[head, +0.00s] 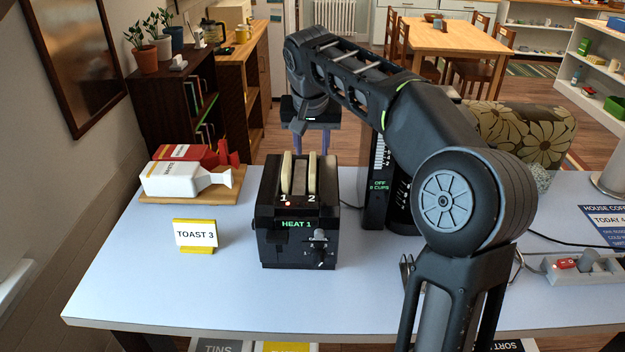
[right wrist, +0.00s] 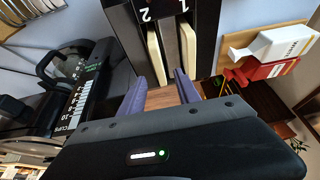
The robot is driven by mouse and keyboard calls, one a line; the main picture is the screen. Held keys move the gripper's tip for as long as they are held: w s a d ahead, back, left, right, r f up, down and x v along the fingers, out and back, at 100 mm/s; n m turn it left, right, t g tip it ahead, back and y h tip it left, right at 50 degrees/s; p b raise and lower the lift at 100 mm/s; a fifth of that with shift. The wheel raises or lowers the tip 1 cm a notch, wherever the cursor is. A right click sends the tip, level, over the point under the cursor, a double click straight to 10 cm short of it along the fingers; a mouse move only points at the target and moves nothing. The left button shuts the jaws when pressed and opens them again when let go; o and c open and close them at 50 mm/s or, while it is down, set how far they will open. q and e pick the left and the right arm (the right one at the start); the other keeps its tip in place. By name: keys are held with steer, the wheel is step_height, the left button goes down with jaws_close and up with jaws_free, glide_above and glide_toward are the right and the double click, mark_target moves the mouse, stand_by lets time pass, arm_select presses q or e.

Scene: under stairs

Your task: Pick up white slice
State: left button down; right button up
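Two pale cream bread slices stand upright in the black toaster (head: 295,245), their tops showing above the slots. One slice (head: 286,172) is in slot 1 and the other slice (head: 311,175) is in slot 2. I cannot tell from their look which is the white one. In the right wrist view, the slot 1 slice (right wrist: 188,46) is on the right and the slot 2 slice (right wrist: 156,57) on the left. My right gripper (head: 312,146) is open and empty behind the toaster. Its two purple fingers (right wrist: 160,80) are apart, close to the slices' ends. My left gripper is out of view.
A white bag (head: 178,180) and a red bag (head: 184,152) lie on a wooden board left of the toaster. A coffee maker (head: 377,200) stands close right of the toaster. The table's front left is clear.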

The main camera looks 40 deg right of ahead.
mark_target(313, 162)
steer(key=p+x, duration=0.1)
steer(key=x, duration=0.4)
steer(key=shift+d+f, duration=0.1)
steer(key=shift+c, duration=0.2)
stand_by(0.4)
jaws_close()
